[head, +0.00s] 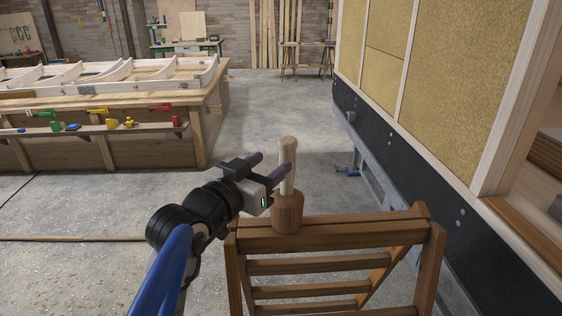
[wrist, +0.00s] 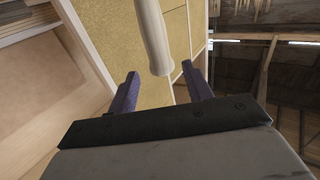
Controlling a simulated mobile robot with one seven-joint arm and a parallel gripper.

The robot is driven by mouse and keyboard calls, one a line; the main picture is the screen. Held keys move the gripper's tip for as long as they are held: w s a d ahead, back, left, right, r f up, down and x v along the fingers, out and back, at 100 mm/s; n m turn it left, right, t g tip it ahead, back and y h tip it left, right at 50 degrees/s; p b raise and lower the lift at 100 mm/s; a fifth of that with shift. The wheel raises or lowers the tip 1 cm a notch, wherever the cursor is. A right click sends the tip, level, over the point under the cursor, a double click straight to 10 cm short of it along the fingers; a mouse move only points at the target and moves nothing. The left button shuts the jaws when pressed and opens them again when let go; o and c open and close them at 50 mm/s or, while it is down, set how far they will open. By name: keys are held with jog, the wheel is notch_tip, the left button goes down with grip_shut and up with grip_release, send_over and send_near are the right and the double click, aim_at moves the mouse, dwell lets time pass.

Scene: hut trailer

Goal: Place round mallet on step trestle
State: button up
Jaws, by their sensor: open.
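The round mallet (head: 287,211) stands upright on the top of the wooden step trestle (head: 335,234), with its wide brown head down and its pale handle up. It rests left of the middle of the top step. My gripper (head: 272,162) is open, just left of the mallet's handle in the head view. In the wrist view the pale handle (wrist: 153,38) shows beyond and between the two spread fingers of my gripper (wrist: 163,88). The fingers appear clear of the handle. The mallet's head is out of sight in the wrist view.
The trailer wall (head: 391,90) with yellow panels runs along the right. A long wooden workbench (head: 215,101) stands at the left, with clamps and small tools on its side shelf. A blue tool (head: 346,171) lies on the floor behind the trestle. The concrete floor between is mostly clear.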

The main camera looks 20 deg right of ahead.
jog(key=b+v, duration=0.1)
jog(key=v, duration=0.4)
